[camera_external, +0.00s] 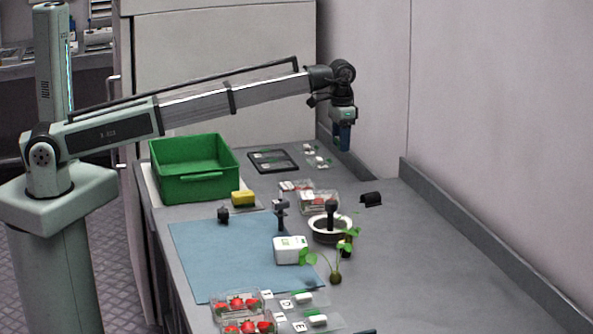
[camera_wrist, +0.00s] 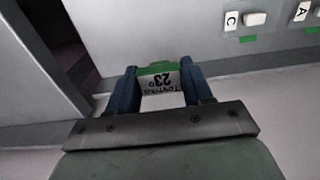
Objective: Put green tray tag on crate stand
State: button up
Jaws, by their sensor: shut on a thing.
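My gripper (camera_external: 345,143) is raised above the far end of the bench near the back wall. In the wrist view my gripper (camera_wrist: 160,85) is shut on the green tray tag (camera_wrist: 160,80), a small white card with a green edge and dark writing that includes "23". The tag is held clear of any surface between the two blue fingers; it is too small to make out in the external view. The green crate (camera_external: 205,187) stands at the back left on a pale base (camera_external: 153,187), which may be the crate stand; most of that base is hidden.
A dark tray frame (camera_external: 272,161) and small white items (camera_external: 318,161) lie at the far end. Berry punnets (camera_external: 318,202), a round bowl (camera_external: 330,238), a white box (camera_external: 290,250) and a blue mat (camera_external: 215,260) fill the middle. Lettered labels (camera_wrist: 231,20) show in the wrist view.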

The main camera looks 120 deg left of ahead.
aim_at(340, 183)
jog(key=shift+f, duration=5.15)
jog(key=shift+f, duration=0.1)
jog(key=o, duration=1)
notch_tip(340, 183, up, 12)
jog(key=shift+r, duration=0.1)
